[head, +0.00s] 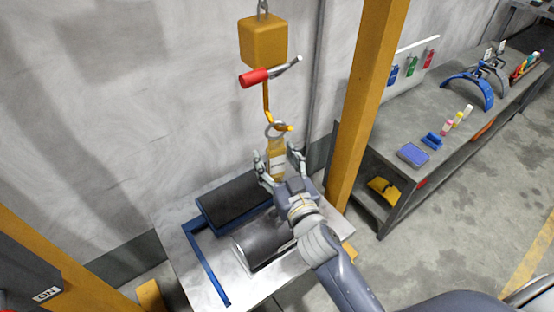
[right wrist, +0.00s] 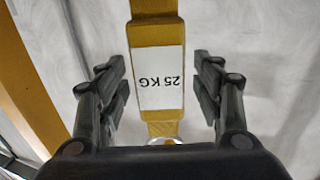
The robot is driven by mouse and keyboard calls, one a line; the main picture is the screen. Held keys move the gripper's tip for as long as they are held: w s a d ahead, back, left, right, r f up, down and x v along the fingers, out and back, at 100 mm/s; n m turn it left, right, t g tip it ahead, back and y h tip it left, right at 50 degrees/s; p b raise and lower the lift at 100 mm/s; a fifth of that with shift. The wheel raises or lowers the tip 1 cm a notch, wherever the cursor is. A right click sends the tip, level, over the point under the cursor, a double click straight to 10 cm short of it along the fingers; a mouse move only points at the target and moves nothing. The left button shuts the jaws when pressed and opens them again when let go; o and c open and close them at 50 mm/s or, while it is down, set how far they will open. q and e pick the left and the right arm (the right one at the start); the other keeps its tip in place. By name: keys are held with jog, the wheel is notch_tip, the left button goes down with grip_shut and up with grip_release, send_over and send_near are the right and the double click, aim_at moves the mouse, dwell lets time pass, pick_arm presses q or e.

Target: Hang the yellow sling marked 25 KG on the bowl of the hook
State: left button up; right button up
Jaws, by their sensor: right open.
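The yellow sling (head: 277,158) hangs upright with its steel ring (head: 275,130) at the bowl of the orange hook (head: 268,112). The ring appears to be around the hook's bowl. In the right wrist view the sling's white 25 KG label (right wrist: 157,78) reads upside down. My right gripper (head: 281,163) is open, with one finger on each side of the sling. The right wrist view shows gaps between both fingers (right wrist: 162,90) and the strap. The sling's lower end is hidden behind my gripper. My left gripper is not in view.
A yellow post (head: 365,100) and a workbench (head: 440,120) stand at right.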

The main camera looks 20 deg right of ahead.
jog(key=shift+s, duration=0.15)
jog(key=s+d, duration=0.1)
jog(key=s, duration=1)
jog(key=shift+s, duration=0.35)
jog(key=s+f+g, duration=0.3)
jog(key=f, duration=1)
jog(key=s+f+n+g, duration=0.1)
jog(key=s+f+g, duration=0.2)
jog(key=f, duration=1)
jog(key=s+f+g, duration=0.3)
jog(key=f, duration=1)
jog(key=s+d+f+g, duration=0.4)
jog(key=s+f, duration=0.5)
jog(key=s, duration=0.3)
jog(key=s+d+f+g+h, duration=0.1)
jog(key=s+d+f+g, duration=0.3)
jog(key=s+f, duration=0.6)
jog(key=s, duration=0.3)
jog(key=shift+d+h, duration=0.3)
jog(key=shift+d, duration=0.1)
jog(key=shift+f, duration=0.1)
